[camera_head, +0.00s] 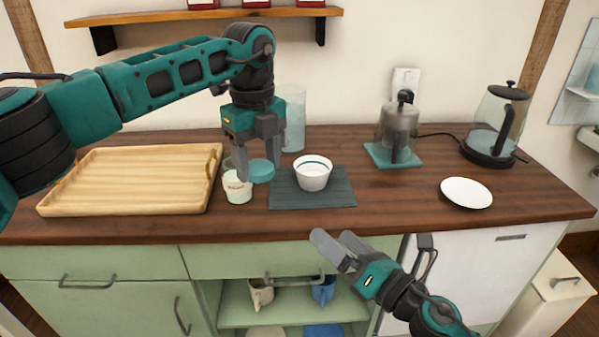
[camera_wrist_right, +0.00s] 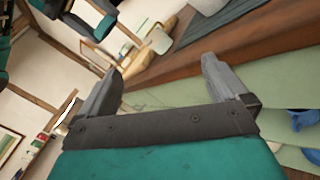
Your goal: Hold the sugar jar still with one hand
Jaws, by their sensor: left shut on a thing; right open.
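The sugar jar (camera_head: 237,190), a small pale jar with a label, stands on the wooden counter beside the tray. My left gripper (camera_head: 259,172) is shut on a teal round lid (camera_head: 262,172), held just right of the jar's top. One left finger overlaps the jar in the picture; I cannot tell whether it touches. The jar's top shows no lid on it. My right gripper (camera_head: 334,240) is open and empty in front of the counter's edge, apart from the jar. Its open fingers also show in the right wrist view (camera_wrist_right: 163,80).
A wooden tray (camera_head: 62,203) lies left of the jar. A white bowl (camera_head: 313,177) stands on a dark mat (camera_head: 310,201) to the right. A tall glass (camera_head: 292,118), a grinder-like pot (camera_head: 398,125), a kettle (camera_head: 492,125) and a white plate (camera_head: 466,193) stand around. The front right counter is clear.

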